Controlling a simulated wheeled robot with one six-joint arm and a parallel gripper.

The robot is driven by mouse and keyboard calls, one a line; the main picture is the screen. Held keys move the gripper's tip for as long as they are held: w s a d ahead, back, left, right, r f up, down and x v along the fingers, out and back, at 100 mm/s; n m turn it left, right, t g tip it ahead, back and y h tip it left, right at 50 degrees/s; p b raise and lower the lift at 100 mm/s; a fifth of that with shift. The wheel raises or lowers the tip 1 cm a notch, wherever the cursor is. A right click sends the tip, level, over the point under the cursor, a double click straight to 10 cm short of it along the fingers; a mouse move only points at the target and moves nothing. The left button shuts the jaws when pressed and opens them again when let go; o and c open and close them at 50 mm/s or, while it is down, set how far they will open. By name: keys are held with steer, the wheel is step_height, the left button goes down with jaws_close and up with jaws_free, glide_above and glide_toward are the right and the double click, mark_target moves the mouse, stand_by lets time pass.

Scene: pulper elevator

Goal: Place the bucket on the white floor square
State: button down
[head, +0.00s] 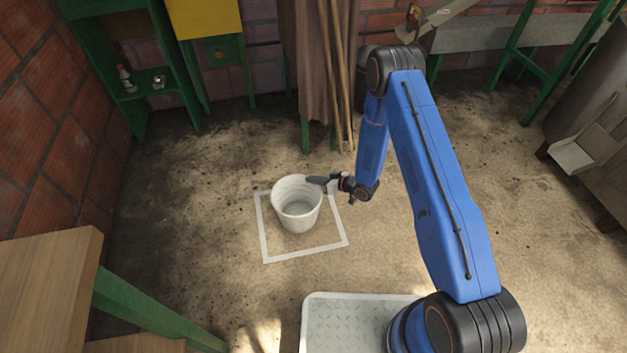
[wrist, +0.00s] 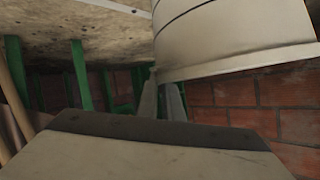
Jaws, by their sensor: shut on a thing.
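The white bucket (head: 297,214) is upright with its open top facing up. In the head view it lies over the white floor square (head: 306,253), a white outline, and hides much of its far edge. Its base appears inside the outline. I cannot tell whether it touches the floor or hangs just above. My gripper (head: 318,181) is shut on the rim at the bucket's right far side. The wrist view is upside down; the bucket wall (wrist: 230,35) fills the upper right and the fingers (wrist: 162,85) meet the rim.
A wooden table (head: 45,275) with green legs is at the near left. A green shelf (head: 135,75) and a yellow cabinet (head: 203,18) stand along the brick wall. Wooden poles (head: 338,80) lean behind the square. The floor left of the square is clear.

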steer(key=c, duration=1.9)
jaws_free()
